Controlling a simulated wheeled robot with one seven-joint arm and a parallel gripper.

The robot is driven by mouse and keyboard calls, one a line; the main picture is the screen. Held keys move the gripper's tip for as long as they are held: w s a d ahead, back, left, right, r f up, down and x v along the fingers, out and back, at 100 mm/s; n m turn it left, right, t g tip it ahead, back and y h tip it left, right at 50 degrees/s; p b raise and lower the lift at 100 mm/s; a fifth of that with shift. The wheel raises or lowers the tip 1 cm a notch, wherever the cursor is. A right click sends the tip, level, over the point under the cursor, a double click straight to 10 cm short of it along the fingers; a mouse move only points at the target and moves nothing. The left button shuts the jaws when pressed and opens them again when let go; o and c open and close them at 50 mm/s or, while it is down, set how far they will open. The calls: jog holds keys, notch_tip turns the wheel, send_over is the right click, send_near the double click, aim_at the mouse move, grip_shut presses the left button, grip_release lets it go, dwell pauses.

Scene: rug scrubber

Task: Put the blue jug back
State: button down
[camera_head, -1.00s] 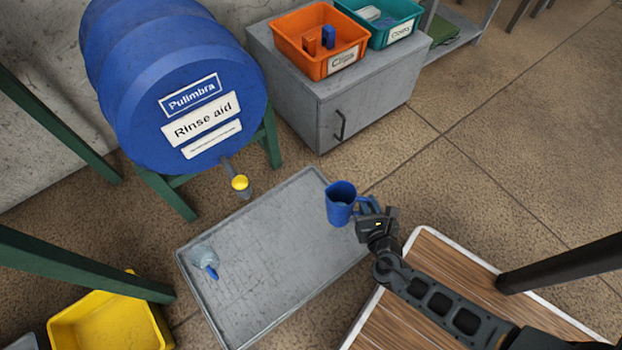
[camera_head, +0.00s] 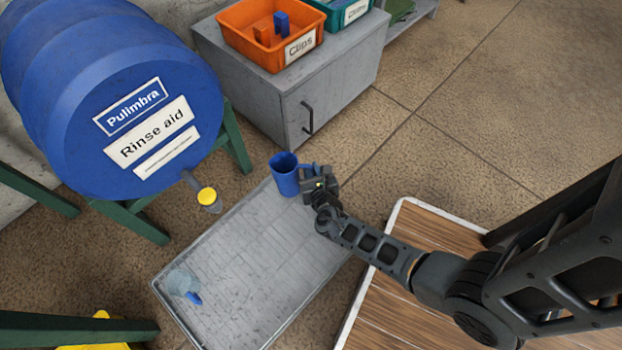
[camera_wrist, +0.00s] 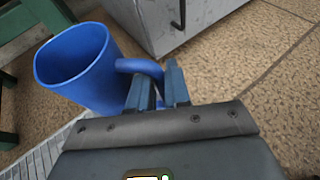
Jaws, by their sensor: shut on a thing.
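The blue jug (camera_head: 284,174) is held by its handle in my gripper (camera_head: 314,180), over the far right corner of the grey tray (camera_head: 225,262). In the wrist view the jug (camera_wrist: 80,68) is left of my gripper (camera_wrist: 158,88), whose fingers are closed on the handle. The jug looks roughly upright, its open mouth showing. I cannot tell from these views whether its base touches the tray. The inside looks blue, with no contents I can make out.
A blue Rinse aid drum (camera_head: 110,95) with a yellow-capped tap (camera_head: 207,197) stands on a green frame at left. A grey cabinet (camera_head: 330,85) carries an orange Clips bin (camera_head: 268,35). A wooden board (camera_head: 410,290) is at right.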

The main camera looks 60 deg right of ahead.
jog(key=shift+f+b, duration=1.4)
jog(key=shift+f, duration=0.6)
jog(key=shift+f, duration=0.2)
jog(key=c, duration=1.1)
grip_release()
jog(key=shift+r, duration=0.1)
